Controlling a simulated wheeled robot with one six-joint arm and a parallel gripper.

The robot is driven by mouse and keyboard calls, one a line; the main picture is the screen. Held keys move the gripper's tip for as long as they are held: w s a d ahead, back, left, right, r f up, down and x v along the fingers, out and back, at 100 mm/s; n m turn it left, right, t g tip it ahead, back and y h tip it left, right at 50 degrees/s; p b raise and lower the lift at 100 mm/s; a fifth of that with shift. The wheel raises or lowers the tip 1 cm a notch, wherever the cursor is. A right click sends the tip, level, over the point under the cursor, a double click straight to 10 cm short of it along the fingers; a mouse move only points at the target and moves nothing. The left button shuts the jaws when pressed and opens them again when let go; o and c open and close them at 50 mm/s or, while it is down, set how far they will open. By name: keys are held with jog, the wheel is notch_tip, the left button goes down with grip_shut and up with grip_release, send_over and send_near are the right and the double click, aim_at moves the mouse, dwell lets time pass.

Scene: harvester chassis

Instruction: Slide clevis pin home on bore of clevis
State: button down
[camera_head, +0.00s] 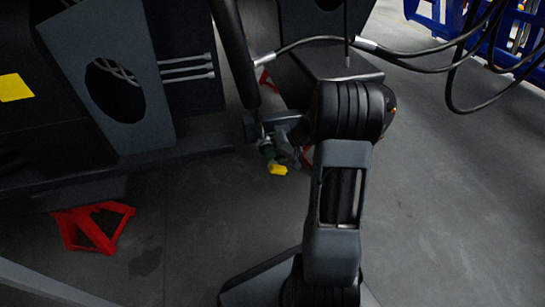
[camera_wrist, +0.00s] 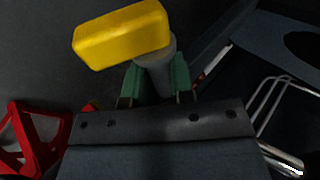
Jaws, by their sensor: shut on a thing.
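My gripper (camera_wrist: 156,72) has its two green fingers shut on a grey round pin (camera_wrist: 160,80) with a yellow block-shaped head in the wrist view. The yellow head sticks out past the fingertips. In the head view, my gripper (camera_head: 270,150) hangs below the lower end of a dark cylinder, with the yellow head (camera_head: 278,169) showing beneath it. The clevis appears to be at that lower cylinder end (camera_head: 252,128), close to my gripper. Its bore is not visible, and I cannot tell whether the pin touches it.
A dark chassis panel with a round hole (camera_head: 75,60) stands at the left. A red stand (camera_head: 92,226) is on the floor at lower left. Black hoses (camera_head: 440,52) hang at upper right, near a blue rack (camera_head: 440,18). The floor at right is clear.

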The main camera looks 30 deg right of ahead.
jog(key=shift+w+d, duration=0.1)
jog(key=shift+w, duration=0.4)
dwell(0.5)
jog(key=c, duration=0.9)
grip_release()
jog(key=shift+d, duration=0.1)
jog(key=p+v, duration=0.5)
jog(key=v, duration=0.8)
jog(key=shift+d+r, duration=0.2)
jog(key=shift+r, duration=0.1)
